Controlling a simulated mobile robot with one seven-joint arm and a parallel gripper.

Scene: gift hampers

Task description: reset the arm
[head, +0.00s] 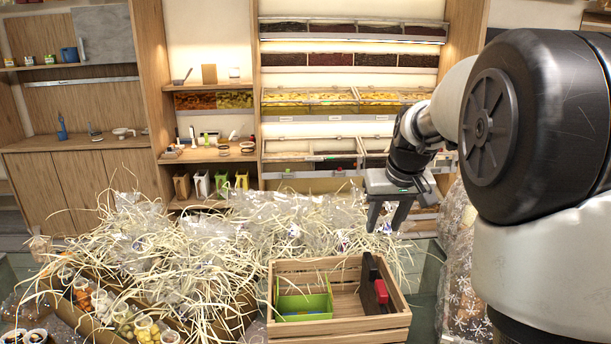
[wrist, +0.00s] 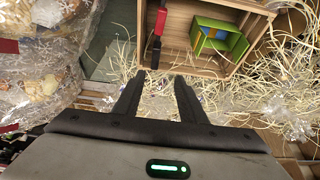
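My gripper (head: 384,226) hangs from my arm at the right of the head view, fingers pointing down. It is above and behind the right back corner of the wooden crate (head: 340,332). In the wrist view my gripper (wrist: 160,82) shows two dark fingers spread apart with nothing between them. The crate (wrist: 215,68) lies beyond the fingertips in that view. Inside the crate are a green box (head: 303,303) on the left and a dark item with a red part (head: 381,291) at the right wall.
Shredded straw and clear wrap (head: 190,235) cover the area left of and behind the crate. Jars (head: 125,320) stand at the lower left. Wrapped bags (wrist: 35,85) are at the left of the wrist view. Shelves (head: 355,100) line the back wall.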

